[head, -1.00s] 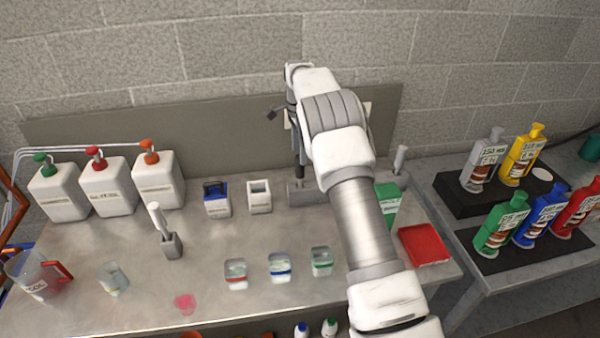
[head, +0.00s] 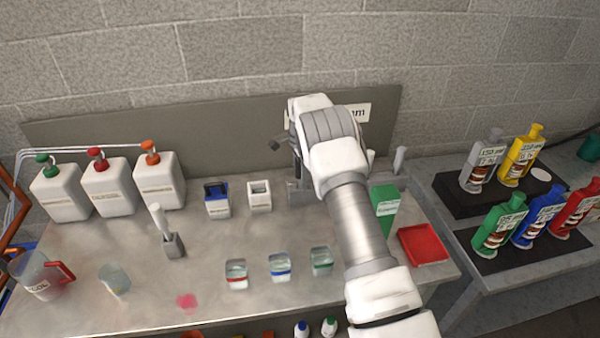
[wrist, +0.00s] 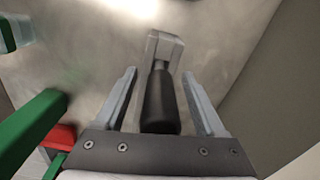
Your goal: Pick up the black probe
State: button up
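The black probe (wrist: 160,103) stands in a grey holder (wrist: 163,47) in the wrist view. My gripper (wrist: 165,78) is open, with one finger on each side of the probe and a visible gap to both. I cannot tell whether anything touches it. In the head view my arm's end is over the back of the bench and hides the probe; part of the grey holder (head: 297,196) shows beside it.
A white probe (head: 160,219) stands in another holder at the left. White pump containers (head: 108,188) line the back left. Three small beakers (head: 279,267) sit in front. A green box (head: 385,207) and a red tray (head: 424,245) are close on the right.

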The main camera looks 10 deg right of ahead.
grip_shut()
jog(key=shift+r, duration=0.15)
